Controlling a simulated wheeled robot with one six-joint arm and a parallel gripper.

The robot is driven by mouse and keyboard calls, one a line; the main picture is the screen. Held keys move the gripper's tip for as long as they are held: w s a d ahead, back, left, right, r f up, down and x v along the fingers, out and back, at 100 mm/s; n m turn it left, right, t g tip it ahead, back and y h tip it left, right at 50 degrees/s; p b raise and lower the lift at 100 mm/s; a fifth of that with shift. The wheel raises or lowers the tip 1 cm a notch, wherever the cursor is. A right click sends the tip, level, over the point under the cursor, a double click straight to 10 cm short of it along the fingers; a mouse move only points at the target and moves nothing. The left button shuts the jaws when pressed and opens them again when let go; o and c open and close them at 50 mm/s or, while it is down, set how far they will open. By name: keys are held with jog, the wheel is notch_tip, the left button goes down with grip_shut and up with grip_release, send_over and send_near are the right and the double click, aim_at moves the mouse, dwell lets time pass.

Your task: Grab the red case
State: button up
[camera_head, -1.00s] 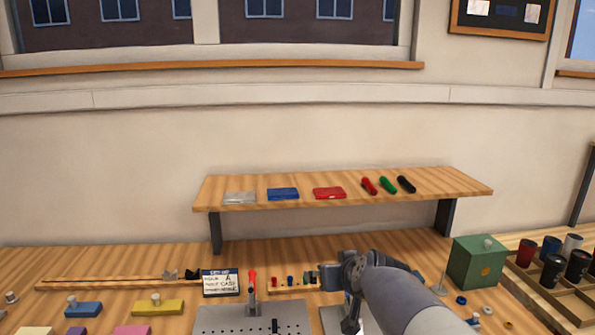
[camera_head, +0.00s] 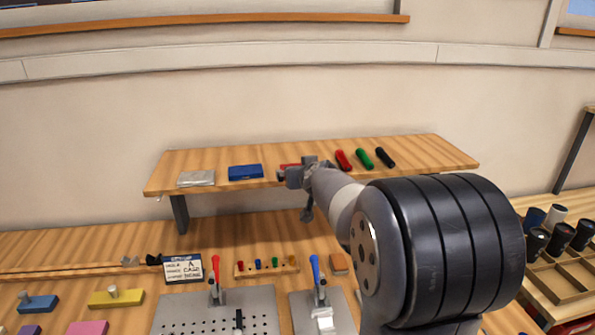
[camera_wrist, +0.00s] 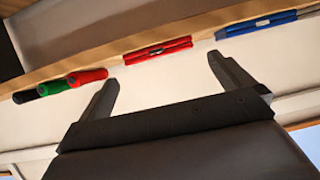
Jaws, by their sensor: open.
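The red case (camera_head: 290,166) lies flat on the raised wooden shelf, between the blue case and the red cylinder. In the head view my gripper and wrist hide most of it. In the wrist view the red case (camera_wrist: 152,52) shows beyond my fingertips, near the shelf edge. My gripper (camera_wrist: 161,68) is open, with its two fingers apart and nothing between them. The red case lines up roughly with the gap between the fingers, and no contact shows. In the head view my gripper (camera_head: 291,176) is at the shelf's front edge.
On the shelf (camera_head: 440,155), a blue case (camera_head: 246,172) and a silver case (camera_head: 196,178) lie left of the red case. Red (camera_head: 343,160), green (camera_head: 364,158) and black (camera_head: 385,157) cylinders lie to its right. Plates with levers stand on the table below.

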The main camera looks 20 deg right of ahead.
jog(key=shift+x, duration=2.65)
jog(key=shift+c, duration=0.3)
jog(key=c, duration=0.8)
